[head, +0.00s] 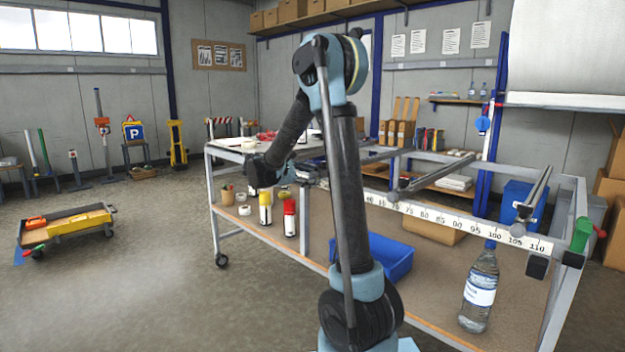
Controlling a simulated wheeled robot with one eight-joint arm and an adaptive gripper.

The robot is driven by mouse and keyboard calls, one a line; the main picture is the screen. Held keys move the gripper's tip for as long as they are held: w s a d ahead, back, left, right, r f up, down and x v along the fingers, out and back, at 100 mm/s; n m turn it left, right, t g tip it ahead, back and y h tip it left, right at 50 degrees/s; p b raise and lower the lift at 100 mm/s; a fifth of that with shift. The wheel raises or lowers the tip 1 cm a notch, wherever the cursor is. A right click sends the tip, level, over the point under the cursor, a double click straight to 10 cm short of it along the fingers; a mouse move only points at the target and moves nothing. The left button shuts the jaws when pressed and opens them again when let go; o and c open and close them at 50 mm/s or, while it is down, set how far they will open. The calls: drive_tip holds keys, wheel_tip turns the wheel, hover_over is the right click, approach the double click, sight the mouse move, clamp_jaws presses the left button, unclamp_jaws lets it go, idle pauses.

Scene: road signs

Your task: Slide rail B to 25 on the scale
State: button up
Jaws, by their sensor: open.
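A white scale strip (480,228) runs along the near edge of the metal frame table; its readable numbers climb to 110 at the right. The 25 mark cannot be made out. Another rail (533,195) crosses near 105. No letter is readable on either, so I cannot tell which is rail B. My gripper (257,172) is small and dark at the table's left part, apart from both these rails. It is open; its fingers are hard to make out. My arm hides part of the scale.
A water bottle (479,290), a blue bin (385,256) and spray cans (289,218) stand on the lower shelf. A green clamp (581,234) sits at the right corner. A low cart (66,232) stands left; the floor between is clear.

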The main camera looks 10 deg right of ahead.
drive_tip(key=shift+w+d+f, duration=0.2)
drive_tip(key=shift+w+d, duration=0.1)
drive_tip(key=shift+d, duration=0.3)
drive_tip(key=shift+c, duration=0.6)
clamp_jaws()
drive_tip(key=w+a, duration=0.4)
drive_tip(key=w, duration=0.1)
drive_tip(key=w+a, duration=0.2)
drive_tip(key=shift+w+f, duration=0.1)
drive_tip(key=shift+w, duration=0.3)
drive_tip(key=shift+o, duration=0.6)
unclamp_jaws()
drive_tip(key=shift+f, duration=0.1)
drive_tip(key=shift+w, duration=0.1)
